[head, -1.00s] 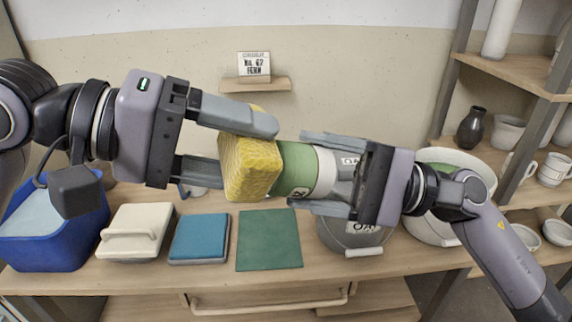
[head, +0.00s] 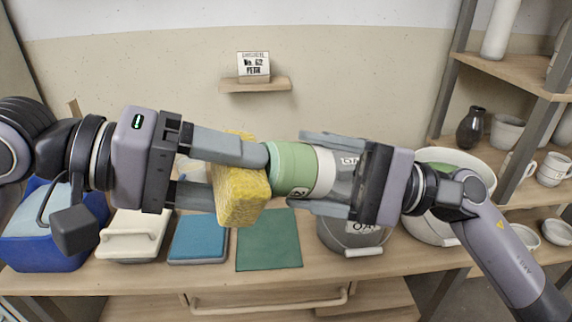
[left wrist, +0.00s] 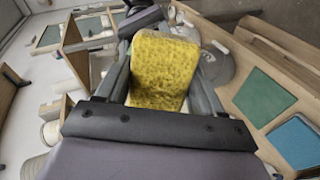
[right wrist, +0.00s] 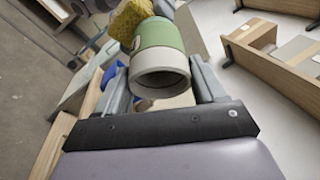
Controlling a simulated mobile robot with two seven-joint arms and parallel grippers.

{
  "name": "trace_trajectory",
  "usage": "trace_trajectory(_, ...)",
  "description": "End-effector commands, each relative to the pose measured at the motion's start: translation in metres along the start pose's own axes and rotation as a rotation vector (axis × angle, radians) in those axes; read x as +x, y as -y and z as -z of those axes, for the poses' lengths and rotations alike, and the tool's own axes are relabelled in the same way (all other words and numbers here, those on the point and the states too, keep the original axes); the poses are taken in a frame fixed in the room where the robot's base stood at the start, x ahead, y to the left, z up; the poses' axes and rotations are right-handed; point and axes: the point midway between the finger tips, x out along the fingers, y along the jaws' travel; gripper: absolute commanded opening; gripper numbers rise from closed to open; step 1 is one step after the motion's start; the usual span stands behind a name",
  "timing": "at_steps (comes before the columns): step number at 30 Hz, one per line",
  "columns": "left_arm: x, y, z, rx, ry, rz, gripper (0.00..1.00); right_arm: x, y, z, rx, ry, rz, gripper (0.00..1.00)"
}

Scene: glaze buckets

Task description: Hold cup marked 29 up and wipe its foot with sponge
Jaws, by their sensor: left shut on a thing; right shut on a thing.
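My right gripper (head: 325,175) is shut on a green and white cup (head: 292,168), which lies on its side in the air above the table. The cup's open white mouth (right wrist: 160,78) faces my right wrist camera, and its green end points toward the sponge. My left gripper (head: 240,175) is shut on a yellow sponge (head: 236,200), held just left of the cup's green end. The sponge also shows in the left wrist view (left wrist: 160,70). Whether sponge and cup touch is unclear. No number 29 is readable on the cup.
Below on the table (head: 250,285) are a blue tub (head: 50,245), a white lidded box (head: 130,240), a blue pad (head: 198,240), a green mat (head: 268,240) and a grey bucket (head: 352,235). Shelves with pottery (head: 500,135) stand at the right.

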Motion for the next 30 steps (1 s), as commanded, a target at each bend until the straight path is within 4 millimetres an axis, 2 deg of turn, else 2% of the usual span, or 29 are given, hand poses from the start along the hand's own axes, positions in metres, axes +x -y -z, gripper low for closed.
trace_trajectory(6, 0.001, -0.015, 0.004, 0.002, 0.001, -0.002, 0.39, 0.0, 0.001, 0.0, 0.0, 0.0, 0.001, 0.33)
trace_trajectory(19, 0.0, -0.036, 0.011, 0.001, 0.001, -0.001, 0.39, 0.0, 0.0, -0.001, -0.001, 0.002, 0.0, 0.33)
trace_trajectory(30, 0.0, -0.018, 0.005, -0.002, 0.001, 0.0, 0.39, 0.0, 0.001, -0.001, -0.001, 0.002, 0.001, 0.33)
